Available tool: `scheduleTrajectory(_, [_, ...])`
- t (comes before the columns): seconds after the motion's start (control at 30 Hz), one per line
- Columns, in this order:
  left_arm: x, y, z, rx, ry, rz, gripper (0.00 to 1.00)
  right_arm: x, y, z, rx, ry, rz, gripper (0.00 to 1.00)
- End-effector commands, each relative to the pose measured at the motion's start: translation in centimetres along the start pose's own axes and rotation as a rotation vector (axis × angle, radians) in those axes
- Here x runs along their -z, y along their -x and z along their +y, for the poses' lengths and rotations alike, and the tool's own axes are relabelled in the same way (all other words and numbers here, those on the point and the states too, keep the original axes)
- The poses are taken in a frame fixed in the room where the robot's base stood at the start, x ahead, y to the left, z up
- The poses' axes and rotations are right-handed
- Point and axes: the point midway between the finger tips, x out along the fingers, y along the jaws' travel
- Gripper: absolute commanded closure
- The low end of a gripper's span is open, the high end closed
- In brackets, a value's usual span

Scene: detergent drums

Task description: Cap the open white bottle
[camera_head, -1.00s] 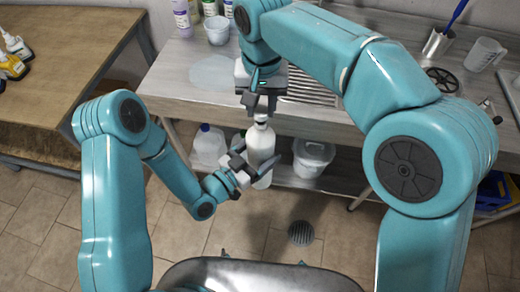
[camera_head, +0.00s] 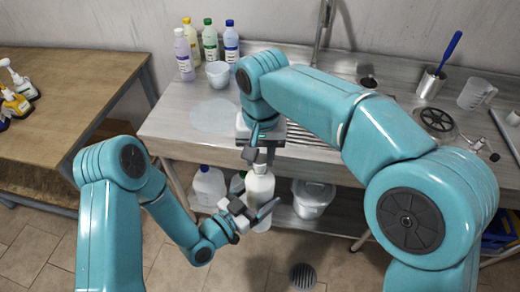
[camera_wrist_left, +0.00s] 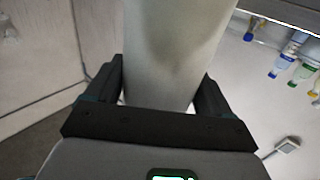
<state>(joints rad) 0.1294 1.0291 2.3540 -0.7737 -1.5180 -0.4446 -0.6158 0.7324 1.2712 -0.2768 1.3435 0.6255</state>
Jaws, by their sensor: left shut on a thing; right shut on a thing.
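The white bottle (camera_head: 262,188) stands upright in front of the sink counter, held clear of the floor. My left gripper (camera_head: 250,208) is shut around its body from the left. In the left wrist view the bottle (camera_wrist_left: 175,50) fills the space between both fingers. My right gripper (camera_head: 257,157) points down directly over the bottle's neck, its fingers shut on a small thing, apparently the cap. The fingers hide the cap and the bottle's mouth, so I cannot tell whether the cap touches or sits on the neck.
Below are a jug (camera_head: 209,186) and a lidded tub (camera_head: 312,198). A wooden table (camera_head: 60,95) is left.

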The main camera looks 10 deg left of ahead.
Motion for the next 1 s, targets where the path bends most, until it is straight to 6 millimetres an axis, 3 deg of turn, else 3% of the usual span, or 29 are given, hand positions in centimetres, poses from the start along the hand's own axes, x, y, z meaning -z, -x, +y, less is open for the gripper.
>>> scheduleTrajectory(1.0, [0.17, -0.03, -0.04, 0.000, -0.002, 0.005, 0.91, 0.00, -1.00, 0.03, 0.000, 0.000, -0.001, 0.93])
